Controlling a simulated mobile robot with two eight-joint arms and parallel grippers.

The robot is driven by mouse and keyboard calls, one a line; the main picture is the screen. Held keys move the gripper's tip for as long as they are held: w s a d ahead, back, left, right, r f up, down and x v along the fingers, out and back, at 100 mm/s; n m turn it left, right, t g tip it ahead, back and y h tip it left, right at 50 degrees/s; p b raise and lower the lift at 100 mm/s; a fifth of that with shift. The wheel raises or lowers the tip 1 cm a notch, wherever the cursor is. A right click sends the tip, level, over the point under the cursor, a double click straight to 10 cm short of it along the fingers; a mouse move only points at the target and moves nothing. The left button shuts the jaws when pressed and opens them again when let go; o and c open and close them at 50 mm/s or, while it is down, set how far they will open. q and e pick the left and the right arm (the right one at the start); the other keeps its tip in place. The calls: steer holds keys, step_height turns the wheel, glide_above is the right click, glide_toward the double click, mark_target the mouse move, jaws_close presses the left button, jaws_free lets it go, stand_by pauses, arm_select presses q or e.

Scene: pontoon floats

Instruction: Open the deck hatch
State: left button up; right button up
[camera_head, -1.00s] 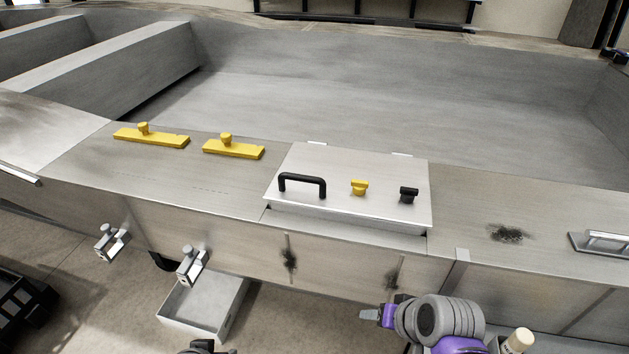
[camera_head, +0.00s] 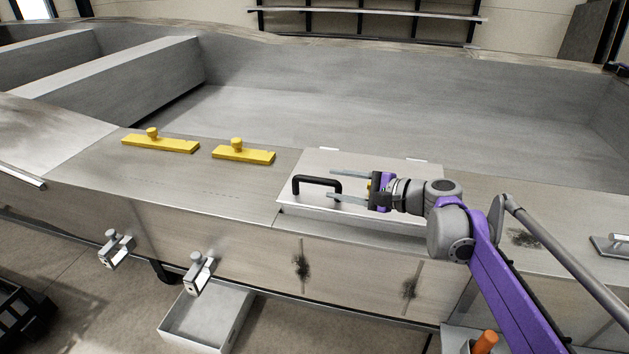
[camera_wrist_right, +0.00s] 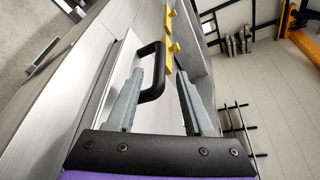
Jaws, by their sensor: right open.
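The deck hatch (camera_head: 300,204) is a pale metal panel on the boat's deck and lies shut. Its black handle (camera_head: 317,182) stands up on the hatch's left part. It also shows in the right wrist view as a black handle (camera_wrist_right: 153,68) ahead of the jaws. My right gripper (camera_head: 332,184) is open over the hatch, its fingers pointing left to the handle. In the right wrist view the handle's end appears between or close to the open fingers; contact cannot be told. My left gripper is not in view.
Two yellow bars with knobs (camera_head: 160,145) (camera_head: 243,155) lie on the deck left of the hatch. The deck between the bars and hatch is clear.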

mark_target(325, 182)
steer(key=x, duration=0.6)
steer(key=shift+w+a+f, duration=0.15)
steer(key=shift+a, duration=0.15)
jaws_close()
stand_by(1.1)
